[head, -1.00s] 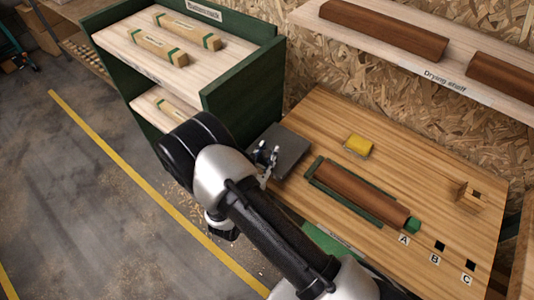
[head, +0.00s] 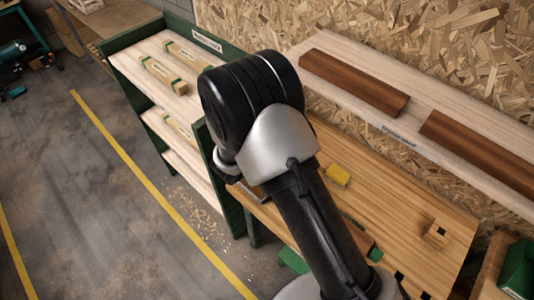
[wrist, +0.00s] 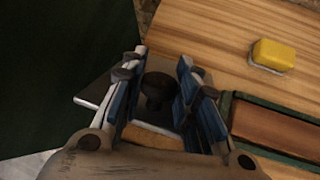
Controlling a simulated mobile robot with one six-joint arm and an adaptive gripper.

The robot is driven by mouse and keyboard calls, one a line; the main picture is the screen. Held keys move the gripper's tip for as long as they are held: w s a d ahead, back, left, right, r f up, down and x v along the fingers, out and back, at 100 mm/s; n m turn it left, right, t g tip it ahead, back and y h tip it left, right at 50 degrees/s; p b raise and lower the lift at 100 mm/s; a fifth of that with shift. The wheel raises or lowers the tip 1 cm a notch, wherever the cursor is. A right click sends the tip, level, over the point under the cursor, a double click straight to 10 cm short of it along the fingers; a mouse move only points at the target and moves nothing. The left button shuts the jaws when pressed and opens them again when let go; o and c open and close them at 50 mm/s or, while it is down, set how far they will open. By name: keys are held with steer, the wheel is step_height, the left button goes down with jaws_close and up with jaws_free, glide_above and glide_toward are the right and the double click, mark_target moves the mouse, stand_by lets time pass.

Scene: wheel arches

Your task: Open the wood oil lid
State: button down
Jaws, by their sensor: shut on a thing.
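The wood oil lid (wrist: 100,88) is a flat dark grey plate with a light edge on the bench's left end. A black round knob (wrist: 154,92) stands up from it. My gripper (wrist: 160,76), with blue finger pads, is shut on the knob, one finger on each side. The fingers cover much of the lid. I cannot tell whether the lid is raised. In the head view my arm hides the gripper and most of the lid.
A yellow sponge (wrist: 272,56) lies on the bench (head: 385,205). A brown wood piece (wrist: 275,130) in a green holder is right of the gripper. A dark green rack wall (wrist: 60,75) is close on the left. The drying shelf (head: 400,112) is behind the bench.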

steer(key=w+d+r+g+y+p, duration=0.1)
steer(key=w+d+g+y+p, duration=0.1)
steer(key=w+d+p, duration=0.5)
steer(key=w+d+g, duration=0.1)
steer(key=w, duration=0.2)
steer(key=shift+w+d+m+p, duration=0.25)
steer(key=shift+m+p, duration=0.05)
stand_by(0.5)
steer(key=c, duration=1.5)
jaws_free()
steer(key=shift+s+r, duration=0.1)
steer(key=shift+r, duration=0.05)
steer(key=shift+o, duration=1.4)
steer(key=shift+r, duration=0.1)
steer(key=shift+a+r, duration=0.1)
